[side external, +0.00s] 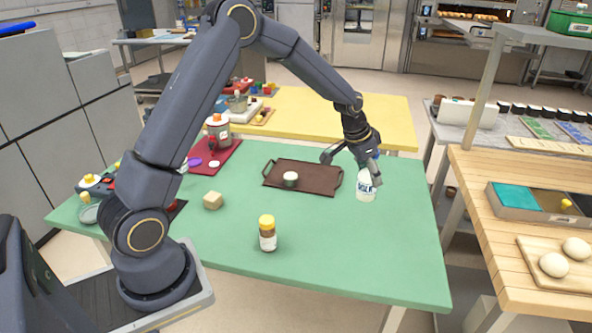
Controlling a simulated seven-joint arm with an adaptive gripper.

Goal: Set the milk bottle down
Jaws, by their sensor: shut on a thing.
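The milk bottle (366,188) is white with dark lettering on its label. It stands roughly upright over the right part of the green table (330,262), to the right of the brown tray. My gripper (364,162) is shut on the upper part of the bottle and comes down on it from above. The fingers hide the bottle's top. I cannot tell whether the bottle's base touches the table or hangs just above it.
A brown tray (325,182) with handles holds a small dark jar with a pale top (290,179). The table's front right is clear. A wooden counter (497,205) stands to the right.

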